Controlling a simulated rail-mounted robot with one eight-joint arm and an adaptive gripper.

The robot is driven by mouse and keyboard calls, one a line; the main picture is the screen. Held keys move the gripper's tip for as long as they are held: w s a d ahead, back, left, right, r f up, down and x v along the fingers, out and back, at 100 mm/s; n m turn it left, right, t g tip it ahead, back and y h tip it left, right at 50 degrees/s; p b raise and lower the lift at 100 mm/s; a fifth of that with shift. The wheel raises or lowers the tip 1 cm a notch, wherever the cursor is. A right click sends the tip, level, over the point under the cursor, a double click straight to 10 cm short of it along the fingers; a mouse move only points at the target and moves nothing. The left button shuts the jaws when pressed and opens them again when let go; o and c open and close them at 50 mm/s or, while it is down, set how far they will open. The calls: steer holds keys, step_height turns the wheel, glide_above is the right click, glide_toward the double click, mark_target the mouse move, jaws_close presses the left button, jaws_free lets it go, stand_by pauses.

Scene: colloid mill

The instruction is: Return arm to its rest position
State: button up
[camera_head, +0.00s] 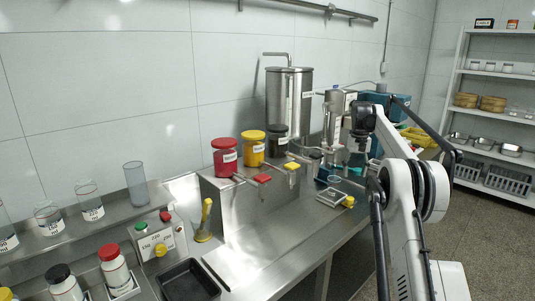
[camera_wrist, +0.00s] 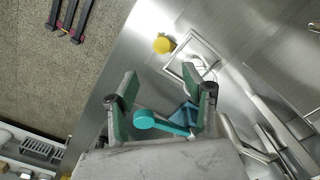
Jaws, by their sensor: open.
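My arm reaches in from the lower right in the head view. Its dark wrist hangs over the far part of the steel bench (camera_head: 300,235), near the colloid mill (camera_head: 333,112). My gripper (camera_wrist: 165,92) shows in the wrist view with its two green-padded fingers spread apart and nothing clearly held. A teal part with a round end (camera_wrist: 145,119) shows between and behind the fingers; I cannot tell how far away it is. The fingertips are hard to make out in the head view.
A tall steel tank (camera_head: 289,98), a red-lidded jar (camera_head: 225,158) and a yellow-lidded jar (camera_head: 252,148) stand along the wall. A small square tray (camera_head: 333,198) and a yellow knob (camera_head: 349,202) are near the bench's front edge. Shelving (camera_head: 497,75) stands right; the floor between is clear.

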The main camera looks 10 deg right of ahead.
steer(key=s+a+r+t, duration=0.2)
steer(key=s+a+r, duration=0.5)
steer(key=a+r, duration=0.45)
steer(key=s+a+r+n+t, duration=0.15)
steer(key=s+a+r, duration=0.35)
steer(key=s+a, duration=0.65)
steer(key=s+a+f+t, duration=0.1)
steer(key=s+a+f, duration=0.15)
steer(key=s, duration=0.65)
steer(key=s+a+f+t, duration=0.1)
steer(key=s+a, duration=0.2)
steer(key=s, duration=0.6)
steer(key=s+a+f+n+t, duration=0.1)
steer(key=s+a+f, duration=0.3)
steer(key=s+f, duration=0.6)
steer(key=s, duration=0.4)
steer(key=shift+f+t, duration=0.15)
steer(key=shift+t, duration=0.2)
